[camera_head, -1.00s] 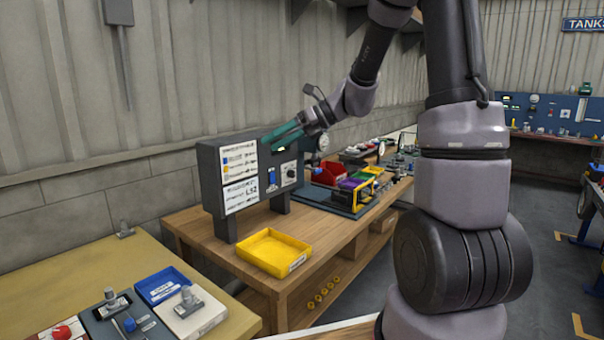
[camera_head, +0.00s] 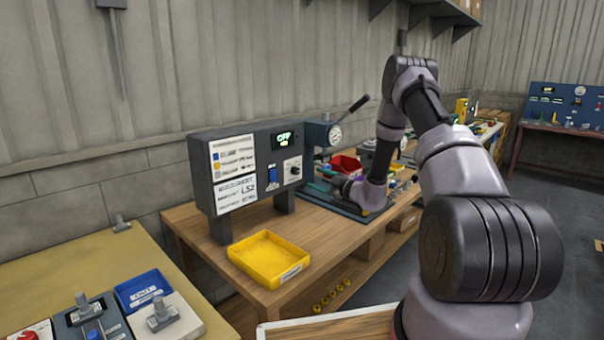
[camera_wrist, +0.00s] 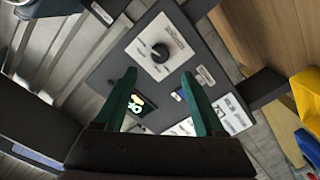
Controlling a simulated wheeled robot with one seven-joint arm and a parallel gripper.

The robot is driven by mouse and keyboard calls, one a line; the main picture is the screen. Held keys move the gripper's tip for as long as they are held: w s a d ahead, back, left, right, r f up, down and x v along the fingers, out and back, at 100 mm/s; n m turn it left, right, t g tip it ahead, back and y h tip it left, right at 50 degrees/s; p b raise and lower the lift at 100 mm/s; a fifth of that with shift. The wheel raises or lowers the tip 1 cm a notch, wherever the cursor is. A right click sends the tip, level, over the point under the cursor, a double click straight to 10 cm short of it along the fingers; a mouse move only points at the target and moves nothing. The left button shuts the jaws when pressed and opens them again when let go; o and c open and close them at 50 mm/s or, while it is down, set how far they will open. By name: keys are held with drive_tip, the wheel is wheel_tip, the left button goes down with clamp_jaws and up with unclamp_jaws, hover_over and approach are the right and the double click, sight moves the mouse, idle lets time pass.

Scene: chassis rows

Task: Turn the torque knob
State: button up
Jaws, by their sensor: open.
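The torque knob is a small black knob (camera_head: 295,171) on a white plate at the right of the dark control panel's face (camera_head: 262,195). In the wrist view the knob (camera_wrist: 160,51) sits ahead of the fingertips, near the middle of its tilted plate. My gripper (camera_wrist: 158,74) is open, with two green fingers apart and nothing between them. The knob shows just beyond the gap between the tips, and the fingers do not appear to touch it. In the head view the fingers are small and partly hidden near the wrist, right of the panel.
A green display (camera_head: 284,137) and a blue switch (camera_head: 271,176) are beside the knob. A yellow tray (camera_head: 268,258) stands on the wooden bench before the panel. A gauge with a lever (camera_head: 334,134) and a red bin (camera_head: 346,164) are right of the panel.

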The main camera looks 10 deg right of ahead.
sight(298, 172)
drive_tip(key=x, duration=0.9)
drive_tip(key=shift+w+a, duration=0.1)
drive_tip(key=shift+c, duration=0.3)
clamp_jaws()
